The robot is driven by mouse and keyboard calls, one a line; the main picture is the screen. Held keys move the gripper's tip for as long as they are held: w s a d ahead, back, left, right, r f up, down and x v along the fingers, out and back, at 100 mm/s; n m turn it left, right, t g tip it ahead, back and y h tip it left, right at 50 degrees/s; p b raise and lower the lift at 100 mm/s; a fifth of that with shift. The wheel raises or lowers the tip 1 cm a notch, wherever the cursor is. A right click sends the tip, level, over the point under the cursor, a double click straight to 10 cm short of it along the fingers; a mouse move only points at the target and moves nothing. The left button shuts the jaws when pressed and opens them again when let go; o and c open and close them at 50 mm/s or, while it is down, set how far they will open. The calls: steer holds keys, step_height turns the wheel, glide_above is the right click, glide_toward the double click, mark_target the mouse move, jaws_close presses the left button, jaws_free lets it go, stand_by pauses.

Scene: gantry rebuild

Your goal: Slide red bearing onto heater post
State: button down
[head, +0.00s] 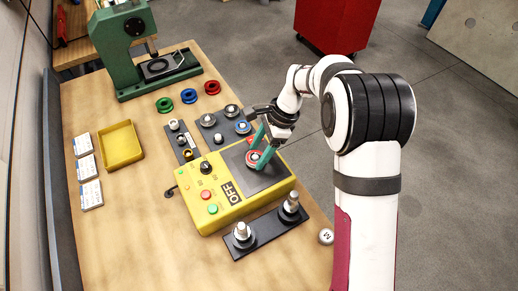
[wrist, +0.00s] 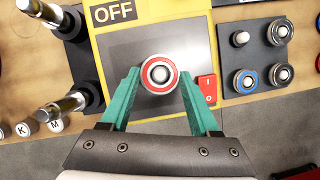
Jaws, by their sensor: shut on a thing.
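The heater (head: 207,192) is a yellow box with a dark top plate, a black knob, red and green buttons and an OFF label. It also shows in the wrist view (wrist: 190,8). My gripper (wrist: 159,80) has its green fingers closed on the sides of the red bearing (wrist: 146,79), over the dark plate. The bearing is a red outer ring with a silver inner ring. The grey heater post (wrist: 160,74) shows in its bore. I cannot tell how far down the post the bearing sits. In the head view the fingers partly cover the bearing (head: 254,157).
A dark rack with several bearings (head: 225,122) stands behind the heater. A dark base with two metal posts (head: 265,235) lies in front. Coloured rings (head: 188,96), a green press (head: 122,55) and a yellow tray (head: 121,143) are farther off.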

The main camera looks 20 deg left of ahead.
steer(key=shift+c, duration=0.2)
jaws_free()
steer(key=v, duration=1.5)
steer(key=shift+r, duration=0.4)
steer(key=shift+w, duration=0.1)
